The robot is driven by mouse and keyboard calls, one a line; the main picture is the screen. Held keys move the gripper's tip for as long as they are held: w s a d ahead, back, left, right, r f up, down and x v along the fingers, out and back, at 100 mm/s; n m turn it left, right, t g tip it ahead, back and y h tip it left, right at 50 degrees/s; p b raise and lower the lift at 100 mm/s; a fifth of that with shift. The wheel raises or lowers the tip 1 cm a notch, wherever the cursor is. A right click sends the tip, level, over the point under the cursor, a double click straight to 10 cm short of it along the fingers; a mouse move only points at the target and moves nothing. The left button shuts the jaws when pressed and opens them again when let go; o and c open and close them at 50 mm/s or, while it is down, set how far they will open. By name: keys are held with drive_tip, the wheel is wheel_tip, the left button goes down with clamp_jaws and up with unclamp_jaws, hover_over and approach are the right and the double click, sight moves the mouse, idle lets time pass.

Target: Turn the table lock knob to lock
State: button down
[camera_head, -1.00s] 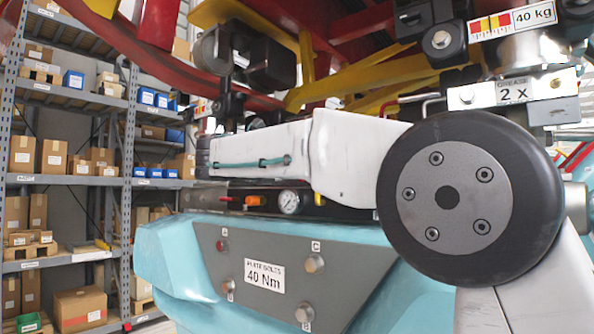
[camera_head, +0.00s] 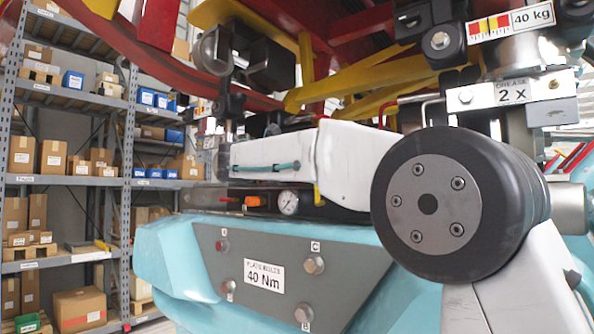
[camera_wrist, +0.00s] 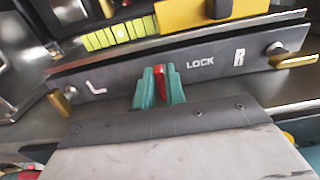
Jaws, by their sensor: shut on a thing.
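The table lock knob (camera_wrist: 160,80) is a narrow red handle in the wrist view, standing roughly upright in the picture. It sits on a grey panel (camera_wrist: 130,76) marked L at left, LOCK just right of the knob, and R farther right. My gripper (camera_wrist: 161,86) has two teal fingers, one on each side of the red knob, shut on it. The knob's lower part is hidden between the fingers. It points up, not toward the word LOCK. In the head view my white arm hides the gripper, and I cannot make out this knob.
Brass handles stand at the panel's left end (camera_wrist: 60,102) and right end (camera_wrist: 293,60). A yellow-green segmented strip (camera_wrist: 118,34) lies above the panel. In the head view, a round gauge (camera_head: 288,203) and an orange knob (camera_head: 254,202) sit below my arm; a plate (camera_head: 300,270) carries several bolts.

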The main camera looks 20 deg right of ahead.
drive_tip(key=m, duration=0.4)
drive_tip(key=shift+s+d, duration=0.1)
drive_tip(key=shift+s, duration=0.05)
drive_tip(key=shift+s+d+f+m, duration=0.1)
drive_tip(key=shift+f+m, duration=0.05)
drive_tip(key=shift+m, duration=1.45)
drive_tip(key=c, duration=1.5)
unclamp_jaws()
drive_tip(key=shift+v, duration=3.95)
